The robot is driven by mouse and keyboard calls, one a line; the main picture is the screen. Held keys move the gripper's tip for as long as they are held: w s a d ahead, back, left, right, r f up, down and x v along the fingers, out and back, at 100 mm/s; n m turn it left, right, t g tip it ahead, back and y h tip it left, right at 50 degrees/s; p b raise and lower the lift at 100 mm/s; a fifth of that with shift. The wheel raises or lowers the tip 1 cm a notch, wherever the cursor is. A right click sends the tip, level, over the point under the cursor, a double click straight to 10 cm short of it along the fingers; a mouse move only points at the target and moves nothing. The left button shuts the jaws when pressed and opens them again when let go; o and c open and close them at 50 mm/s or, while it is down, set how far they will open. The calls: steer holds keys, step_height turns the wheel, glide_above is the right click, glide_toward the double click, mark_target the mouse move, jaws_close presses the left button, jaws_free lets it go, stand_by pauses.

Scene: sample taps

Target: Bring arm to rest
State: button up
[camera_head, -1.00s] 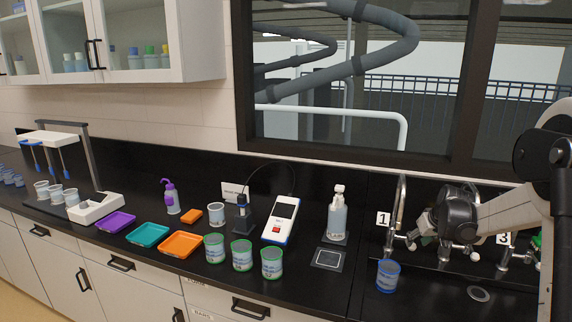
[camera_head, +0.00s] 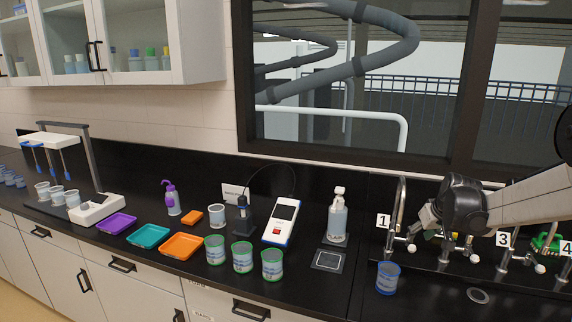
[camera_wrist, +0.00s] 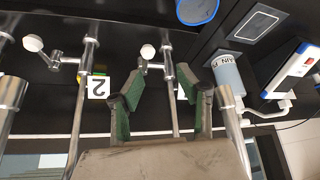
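My arm reaches in from the right edge in the head view, and its dark wrist hangs in front of the taps between labels 1 and 3. My gripper (camera_wrist: 160,98) shows in the wrist view with its two green-padded fingers spread apart and nothing held between them. A tap pipe (camera_wrist: 174,95) shows in the gap, behind the fingers. In the head view the fingers are small and partly lost against the tap area. The label 2 (camera_wrist: 98,87) shows beside the left finger in the wrist view.
Tap 1 (camera_head: 400,215) stands left of my wrist, and label 3 (camera_head: 503,240) is to its right. A blue-rimmed cup (camera_head: 387,278) stands below tap 1. A dispenser bottle (camera_head: 338,217), a meter (camera_head: 281,221) and several green-rimmed cups (camera_head: 242,257) stand farther left.

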steer(key=s+a+r+b, duration=0.1)
steer(key=s+a+r, duration=0.3)
steer(key=s+a, duration=0.4)
steer(key=s+a+r+b, duration=0.1)
steer(key=s+a+r, duration=0.35)
steer(key=s, duration=0.55)
steer(key=s+a+f+b, duration=0.1)
steer(key=s+a+f, duration=0.2)
steer(key=s, duration=0.6)
steer(key=s+a+f+t+b, duration=0.1)
steer(key=s+a+f, duration=0.2)
steer(key=s, duration=0.7)
steer(key=shift+a+f+m, duration=0.25)
steer(key=shift+a+m, duration=0.05)
steer(key=shift+a, duration=0.65)
steer(key=shift+r, duration=0.1)
